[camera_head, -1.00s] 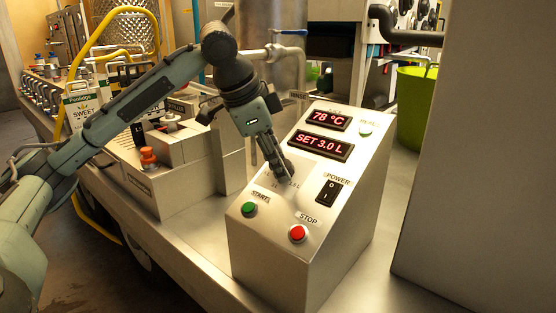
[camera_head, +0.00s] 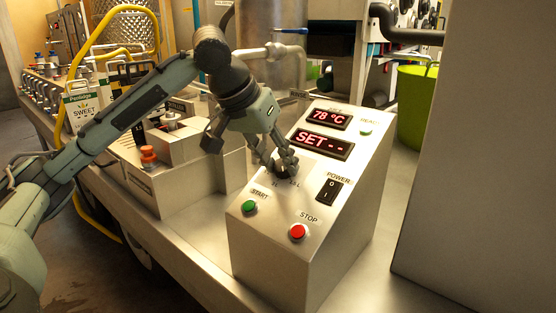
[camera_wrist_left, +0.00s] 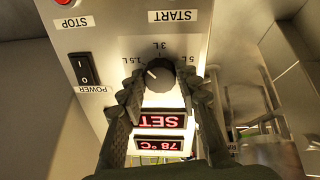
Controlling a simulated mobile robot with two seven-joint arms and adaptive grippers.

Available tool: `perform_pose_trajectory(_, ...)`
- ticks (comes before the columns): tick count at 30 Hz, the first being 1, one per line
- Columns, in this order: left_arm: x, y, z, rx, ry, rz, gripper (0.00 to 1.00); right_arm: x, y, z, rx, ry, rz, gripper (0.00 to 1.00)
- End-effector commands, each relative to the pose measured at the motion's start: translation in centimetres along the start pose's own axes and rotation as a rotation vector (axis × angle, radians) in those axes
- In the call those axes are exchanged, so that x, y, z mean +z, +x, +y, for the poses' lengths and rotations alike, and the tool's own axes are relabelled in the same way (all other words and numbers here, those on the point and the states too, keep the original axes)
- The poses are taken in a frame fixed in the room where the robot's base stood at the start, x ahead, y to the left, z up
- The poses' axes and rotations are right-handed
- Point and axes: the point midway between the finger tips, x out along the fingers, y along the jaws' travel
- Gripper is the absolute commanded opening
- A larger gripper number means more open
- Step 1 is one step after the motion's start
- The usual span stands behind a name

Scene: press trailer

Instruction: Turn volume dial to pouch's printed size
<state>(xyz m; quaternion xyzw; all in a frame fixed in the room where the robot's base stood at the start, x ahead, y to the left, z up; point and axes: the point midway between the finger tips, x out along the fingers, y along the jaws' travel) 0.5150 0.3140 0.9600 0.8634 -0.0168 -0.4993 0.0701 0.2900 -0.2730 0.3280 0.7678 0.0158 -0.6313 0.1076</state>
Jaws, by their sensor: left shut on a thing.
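The volume dial (camera_wrist_left: 160,73) is a dark round knob on the steel control box (camera_head: 262,265), marked 1.5 L, 3 L and 5 L. In the left wrist view its white pointer line points up-left, between the 1.5 L and 3 L marks. My left gripper (camera_head: 283,167) is shut on the dial, with a finger on each side; it also shows in the left wrist view (camera_wrist_left: 160,88). The display (camera_head: 322,143) reads SET - -. My right gripper is not in view.
The box face also carries a 78 °C display (camera_head: 329,118), a power switch (camera_head: 329,190), a green START button (camera_head: 249,206) and a red STOP button (camera_head: 298,232). A green bucket (camera_head: 412,110) and a grey panel (camera_head: 480,150) are at the right.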

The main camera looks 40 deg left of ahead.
Motion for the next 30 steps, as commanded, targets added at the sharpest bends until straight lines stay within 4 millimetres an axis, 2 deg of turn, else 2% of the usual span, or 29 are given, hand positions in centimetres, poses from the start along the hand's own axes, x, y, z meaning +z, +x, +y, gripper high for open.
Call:
perform_pose_trajectory(6, -0.05, -0.03, 0.03, -0.005, -0.154, 0.013, 0.04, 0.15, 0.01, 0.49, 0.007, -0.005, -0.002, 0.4)
perform_pose_trajectory(13, -0.04, -0.05, 0.07, -0.008, -0.256, 0.02, 0.04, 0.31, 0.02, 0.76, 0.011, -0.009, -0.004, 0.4)
perform_pose_trajectory(30, -0.04, -0.05, 0.07, -0.01, -0.304, 0.023, 0.04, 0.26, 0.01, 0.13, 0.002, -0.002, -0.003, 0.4)
